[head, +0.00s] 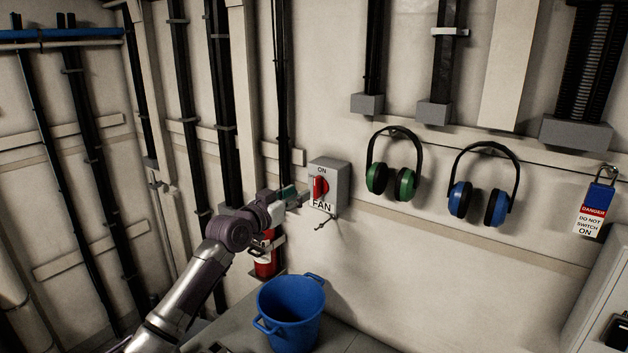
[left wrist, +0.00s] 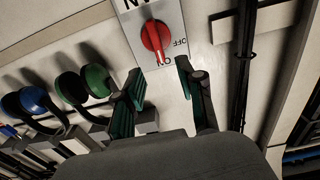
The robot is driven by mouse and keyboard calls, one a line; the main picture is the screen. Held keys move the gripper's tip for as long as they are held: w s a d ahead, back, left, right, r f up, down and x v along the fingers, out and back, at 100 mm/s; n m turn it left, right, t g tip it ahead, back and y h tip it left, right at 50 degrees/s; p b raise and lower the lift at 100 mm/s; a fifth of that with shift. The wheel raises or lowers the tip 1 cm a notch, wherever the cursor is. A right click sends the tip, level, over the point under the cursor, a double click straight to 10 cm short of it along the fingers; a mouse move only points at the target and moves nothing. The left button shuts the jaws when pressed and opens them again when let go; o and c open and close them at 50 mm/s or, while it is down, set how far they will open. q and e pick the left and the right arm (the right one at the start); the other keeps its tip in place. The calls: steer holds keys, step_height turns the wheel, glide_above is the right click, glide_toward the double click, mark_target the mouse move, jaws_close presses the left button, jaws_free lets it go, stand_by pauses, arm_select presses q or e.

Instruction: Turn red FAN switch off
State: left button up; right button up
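The red FAN switch (head: 320,188) is a rotary handle on a grey wall box (head: 343,188) marked ON at the top and FAN below. In the head view the handle stands roughly upright. In the left wrist view the handle (left wrist: 155,38) points toward the ON label, with OFF to its right. My left gripper (head: 298,197) is at the left of the box, facing it. In the left wrist view its green-padded fingers (left wrist: 162,82) are apart with nothing between them, and the handle is beyond their tips. My right gripper is in neither view.
A blue bucket (head: 290,318) stands below the box, and a red extinguisher (head: 265,264) is behind my arm. Green earmuffs (head: 404,184), blue earmuffs (head: 461,198) and a padlock with a danger tag (head: 593,208) hang to the right. Dark vertical conduits line the left wall.

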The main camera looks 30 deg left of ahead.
mark_target(315, 184)
arm_select(q)
steer(key=w, duration=0.5)
steer(key=w+d, duration=0.1)
steer(key=w, duration=0.2)
steer(key=shift+d+p, duration=0.1)
steer(key=shift+p, duration=0.25)
jaws_close()
